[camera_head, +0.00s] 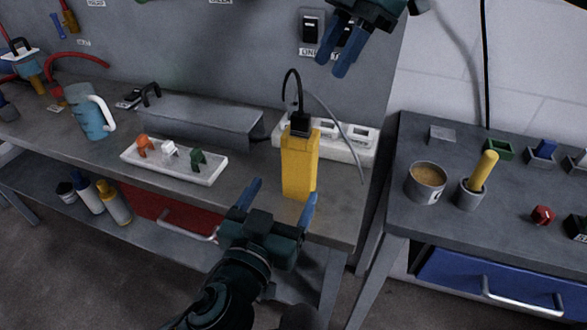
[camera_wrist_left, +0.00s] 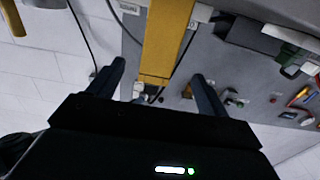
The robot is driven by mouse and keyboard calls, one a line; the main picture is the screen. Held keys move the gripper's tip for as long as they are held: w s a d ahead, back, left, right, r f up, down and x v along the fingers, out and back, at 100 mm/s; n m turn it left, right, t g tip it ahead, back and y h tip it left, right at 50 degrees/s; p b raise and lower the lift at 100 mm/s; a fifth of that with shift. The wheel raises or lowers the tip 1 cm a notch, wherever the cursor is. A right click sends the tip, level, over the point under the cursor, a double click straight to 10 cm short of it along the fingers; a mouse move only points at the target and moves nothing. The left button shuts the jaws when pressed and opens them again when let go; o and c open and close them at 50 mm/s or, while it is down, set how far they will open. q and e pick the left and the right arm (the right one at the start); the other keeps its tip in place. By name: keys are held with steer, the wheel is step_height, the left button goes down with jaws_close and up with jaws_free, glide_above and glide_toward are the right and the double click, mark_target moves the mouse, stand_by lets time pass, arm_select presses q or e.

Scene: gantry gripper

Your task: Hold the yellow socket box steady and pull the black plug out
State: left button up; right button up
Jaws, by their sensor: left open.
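The yellow socket box (camera_head: 299,167) stands upright near the front edge of the grey bench. The black plug (camera_head: 299,125) sits in its top, with a black cable arching up from it. My left gripper (camera_head: 281,196) is open, low in front of the box, its fingers pointing up towards it. In the left wrist view the yellow box (camera_wrist_left: 167,40) shows between the open fingers (camera_wrist_left: 159,70), with space on both sides. The plug is not clear there. My right gripper (camera_head: 333,62) is empty above and right of the box, with a gap between its fingers.
A white power strip (camera_head: 355,150) lies behind the box, with a grey cable near it. A white tray (camera_head: 172,166) with coloured clips lies to the left, near a blue mug (camera_head: 90,118). A second bench (camera_head: 400,160) on the right holds a can (camera_head: 426,183) and a yellow-handled tool (camera_head: 484,172).

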mark_target(296, 168)
arm_select(q)
steer(key=x, duration=1)
steer(key=shift+w, duration=0.1)
steer(key=shift+c, duration=0.4)
